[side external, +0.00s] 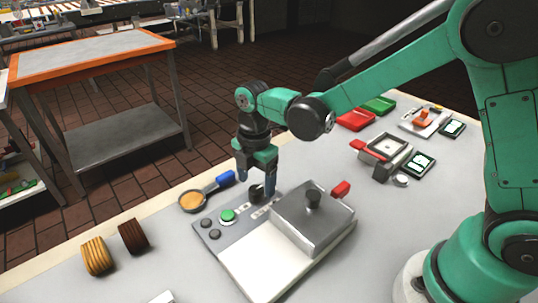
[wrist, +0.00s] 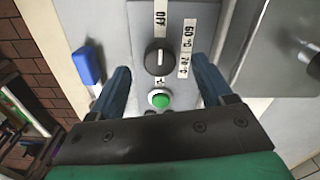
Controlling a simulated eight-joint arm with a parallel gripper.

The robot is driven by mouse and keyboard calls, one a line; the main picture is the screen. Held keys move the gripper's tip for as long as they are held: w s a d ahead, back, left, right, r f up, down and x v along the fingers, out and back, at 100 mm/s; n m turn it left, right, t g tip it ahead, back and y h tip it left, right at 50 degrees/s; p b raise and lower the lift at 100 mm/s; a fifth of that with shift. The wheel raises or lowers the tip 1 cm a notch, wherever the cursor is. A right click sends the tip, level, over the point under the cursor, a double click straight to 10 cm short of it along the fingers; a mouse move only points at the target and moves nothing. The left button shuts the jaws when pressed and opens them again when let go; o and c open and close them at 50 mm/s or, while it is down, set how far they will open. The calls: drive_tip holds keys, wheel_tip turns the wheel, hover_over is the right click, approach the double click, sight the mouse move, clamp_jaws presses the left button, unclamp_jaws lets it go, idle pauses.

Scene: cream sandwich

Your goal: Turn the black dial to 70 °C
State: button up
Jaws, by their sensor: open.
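The black dial (wrist: 159,62) is a round knob on the grey control panel (wrist: 146,16). It also shows in the side view (side external: 257,193). A white label reading OFF lies above it in the wrist view, and a label with 60 °C and 70 °C runs down its right side. A pale mark on the dial seems to point toward OFF, but it is small. My gripper (wrist: 161,72) is open, with one blue finger on each side of the dial and a gap to it on both sides. In the side view my gripper (side external: 256,183) points down over the dial.
A green button (wrist: 159,100) sits just below the dial. A metal press lid (side external: 312,214) with a red handle stands right of the panel. Striped rolls (side external: 97,256) lie at the near left; red and green trays stand farther back.

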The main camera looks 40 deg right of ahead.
drive_tip(key=shift+f, duration=1.1)
clamp_jaws()
drive_tip(key=shift+m, duration=0.4)
drive_tip(key=m, duration=0.4)
drive_tip(key=shift+m, duration=0.4)
drive_tip(key=m, duration=1.2)
drive_tip(key=shift+m, duration=0.3)
drive_tip(key=m, duration=0.5)
drive_tip(key=shift+m, duration=0.4)
